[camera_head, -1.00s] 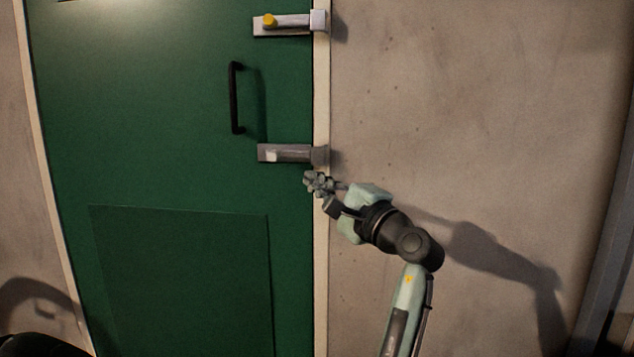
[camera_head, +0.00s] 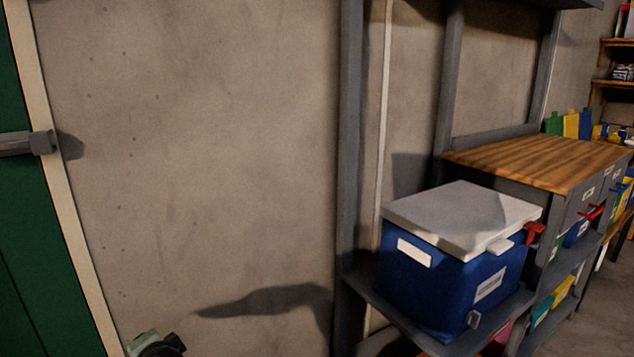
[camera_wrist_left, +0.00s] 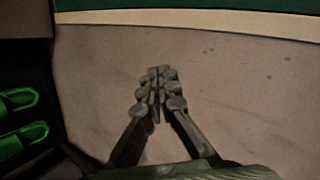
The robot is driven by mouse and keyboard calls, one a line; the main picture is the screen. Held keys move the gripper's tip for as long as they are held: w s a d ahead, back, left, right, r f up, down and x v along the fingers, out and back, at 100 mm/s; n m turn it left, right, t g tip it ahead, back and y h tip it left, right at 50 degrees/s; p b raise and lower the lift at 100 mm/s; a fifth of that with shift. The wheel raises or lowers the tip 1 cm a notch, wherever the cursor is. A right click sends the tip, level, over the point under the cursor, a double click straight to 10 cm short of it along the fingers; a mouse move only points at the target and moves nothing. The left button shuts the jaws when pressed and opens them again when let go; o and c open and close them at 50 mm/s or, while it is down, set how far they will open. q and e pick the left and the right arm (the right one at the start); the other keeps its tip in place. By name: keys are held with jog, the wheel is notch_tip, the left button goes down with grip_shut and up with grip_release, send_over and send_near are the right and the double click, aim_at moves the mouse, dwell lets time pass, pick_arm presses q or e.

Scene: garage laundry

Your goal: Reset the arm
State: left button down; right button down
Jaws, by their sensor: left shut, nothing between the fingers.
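My left gripper (camera_wrist_left: 160,90) shows in the left wrist view. Its fingertips are together with nothing between them, in front of the bare concrete wall (camera_wrist_left: 240,85). In the head view only a small piece of one of my arms shows at the bottom edge, left of centre, and no fingers are visible there. An arm-shaped shadow lies on the wall above it. My right gripper is not seen.
A green door (camera_head: 20,240) with a grey latch (camera_head: 28,143) stands at the left edge. At right, a blue cooler (camera_head: 440,285) with a grey lid sits on a metal shelf. Behind it is a wooden-topped workbench (camera_head: 545,160). Bright green shapes (camera_wrist_left: 22,135) are at left in the wrist view.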

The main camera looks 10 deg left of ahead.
pick_arm(q)
jog(key=s+d+f+n+g+h, duration=0.2)
jog(key=s+d+f+h, duration=0.2)
jog(key=s+f, duration=0.6)
jog(key=s+d+f+n+g+h, duration=0.1)
jog(key=s+d+f+h, duration=0.3)
jog(key=s+d+f, duration=0.5)
notch_tip(320, 180, down, 5)
jog(key=shift+s+d+r+n+g, duration=0.2)
jog(key=shift+s+n+g, duration=0.2)
jog(key=shift+s+g, duration=0.5)
jog(key=shift+a, duration=0.1)
